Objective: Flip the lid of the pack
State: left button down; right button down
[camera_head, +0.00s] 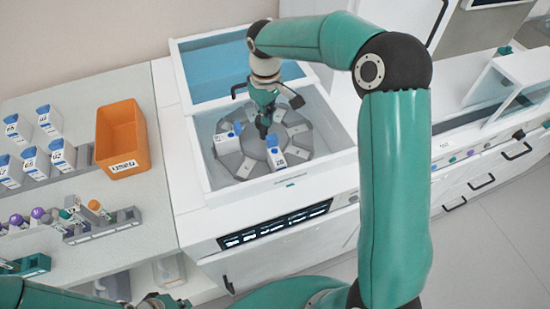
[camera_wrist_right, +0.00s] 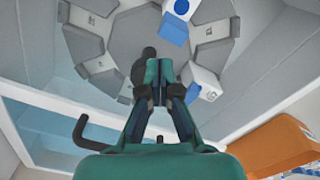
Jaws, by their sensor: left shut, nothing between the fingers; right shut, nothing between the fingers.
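A white pack with a blue lid (camera_head: 274,156) sits in the front of the grey carousel (camera_head: 243,168). A second white pack with blue parts (camera_head: 226,143) sits at the carousel's left. Both show in the right wrist view, the front one at the top (camera_wrist_right: 181,10) and the other on the right (camera_wrist_right: 207,79). I cannot tell clearly how far their lids are open. My right gripper (camera_head: 263,130) is shut and empty above the carousel's middle, apart from both packs; its fingers (camera_wrist_right: 160,72) converge near the dark hub. My left gripper (camera_head: 165,302) is shut at the bottom edge, partly cut off.
The carousel lies inside a white walled machine (camera_head: 190,150) with a blue lid window (camera_head: 215,65). An orange bin (camera_head: 122,135) stands left of it. More blue-capped packs (camera_head: 30,160) stand in racks, and a tube rack (camera_head: 105,228) lies in front.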

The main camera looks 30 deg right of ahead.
aim_at(271, 136)
jog(key=shift+f, duration=0.1)
jog(key=shift+f+b, duration=1.35)
jog(key=shift+f, duration=0.45)
jog(key=shift+s, duration=0.15)
jog(key=shift+s+a+r+b, duration=0.15)
jog(key=shift+s+r+b, duration=0.1)
jog(key=shift+s, duration=0.25)
jog(key=shift+s+a+r+b, duration=0.1)
jog(key=shift+s+r+b, duration=0.1)
jog(key=shift+s, duration=0.3)
jog(key=shift+s+r, duration=0.1)
jog(key=shift+s, duration=0.05)
